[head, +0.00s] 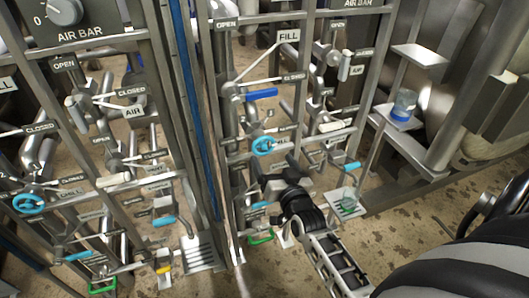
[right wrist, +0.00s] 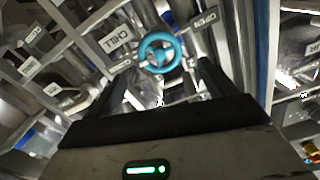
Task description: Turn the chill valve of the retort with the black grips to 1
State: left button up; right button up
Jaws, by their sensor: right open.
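A blue handwheel (head: 263,146) sits on the pipework of the right-hand retort frame. A similar blue handwheel (head: 29,204) is on the left-hand frame. My right gripper (head: 273,170) is open and empty, just below and in front of the right-hand wheel. In the right wrist view a blue wheel (right wrist: 160,53) with a CHILL label (right wrist: 118,40) on its left lies ahead, between the lines of the open fingers (right wrist: 163,82), and is not gripped. The wheel's setting is too small to read. I cannot make out black grips on either retort. My left gripper is out of view.
Label plates, levers with white or blue grips and metal frame bars crowd around the wheel. A FILL plate (head: 288,37) is above it. A blue-striped post (head: 190,100) stands between the frames. A shelf (head: 400,122) with a clear container is at right. Open floor lies at lower right.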

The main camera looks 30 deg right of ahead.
aim_at(265, 147)
jog(key=b+x, duration=0.3)
jog(key=x, duration=0.3)
jog(key=shift+w+f, duration=0.1)
jog(key=shift+f, duration=0.1)
jog(key=shift+w+d+r, duration=0.1)
jog(key=shift+w+r, duration=0.1)
jog(key=shift+w, duration=0.35)
jog(key=c, duration=1)
